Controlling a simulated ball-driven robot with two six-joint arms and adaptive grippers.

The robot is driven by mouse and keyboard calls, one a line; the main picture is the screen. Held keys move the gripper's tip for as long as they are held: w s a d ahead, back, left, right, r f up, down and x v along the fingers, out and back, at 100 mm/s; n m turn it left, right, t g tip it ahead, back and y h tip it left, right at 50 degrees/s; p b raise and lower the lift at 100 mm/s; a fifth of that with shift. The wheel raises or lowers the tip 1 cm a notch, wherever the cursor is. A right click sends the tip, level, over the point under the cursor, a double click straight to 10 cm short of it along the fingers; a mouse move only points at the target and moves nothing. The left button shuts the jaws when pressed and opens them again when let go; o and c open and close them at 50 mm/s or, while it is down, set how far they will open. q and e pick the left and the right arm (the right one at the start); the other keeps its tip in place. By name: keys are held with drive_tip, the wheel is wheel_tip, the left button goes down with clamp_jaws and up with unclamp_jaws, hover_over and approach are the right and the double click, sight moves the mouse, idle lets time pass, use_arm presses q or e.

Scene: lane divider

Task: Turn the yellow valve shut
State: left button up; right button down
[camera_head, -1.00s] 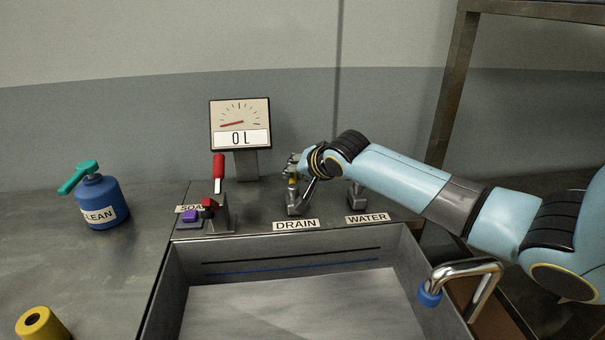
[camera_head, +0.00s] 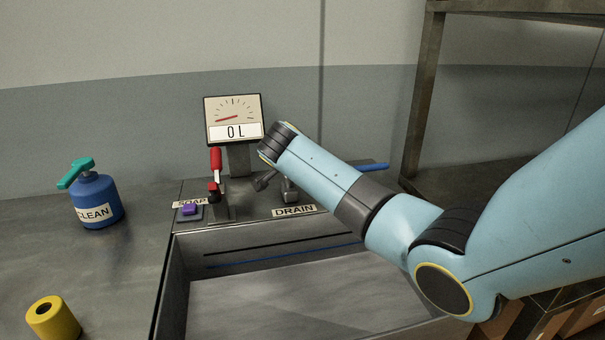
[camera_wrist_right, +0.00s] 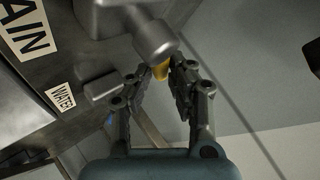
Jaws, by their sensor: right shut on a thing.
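The yellow valve handle (camera_wrist_right: 161,71) shows in the right wrist view as a small yellow piece by the grey metal valve body (camera_wrist_right: 155,40). My right gripper (camera_wrist_right: 163,76) has its two fingers closed around that yellow piece. In the head view the grey drain valve body (camera_head: 290,192) stands behind the DRAIN label (camera_head: 294,211). My right forearm and wrist cover the yellow handle and most of the gripper there. My left gripper is not in view.
A gauge reading 0 L (camera_head: 235,120) stands behind a red lever (camera_head: 216,160) and purple soap button (camera_head: 190,209). A blue handle (camera_head: 372,167) shows beyond my arm. The basin (camera_head: 170,290) lies in front. A blue bottle (camera_head: 97,203) and yellow cylinder (camera_head: 52,319) stand left.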

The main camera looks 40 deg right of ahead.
drive_tip(key=m+g+b, duration=0.1)
drive_tip(key=s+m+g+h+b, duration=0.1)
drive_tip(key=m+g+b, duration=0.1)
drive_tip(key=shift+s+a+f+m+b, duration=0.2)
drive_tip(key=shift+f+m+b, duration=0.05)
drive_tip(key=shift+m+b, duration=0.05)
drive_tip(key=m+g+b, duration=0.1)
drive_tip(key=s+m+g+b, duration=0.1)
drive_tip(key=m+b, duration=0.1)
drive_tip(key=shift+s+a+r+g+h, duration=0.1)
drive_tip(key=shift+a+r+g+h, duration=0.1)
drive_tip(key=shift+a+g+h, duration=0.2)
drive_tip(key=c, duration=1.2)
unclamp_jaws()
drive_tip(key=v, duration=1.2)
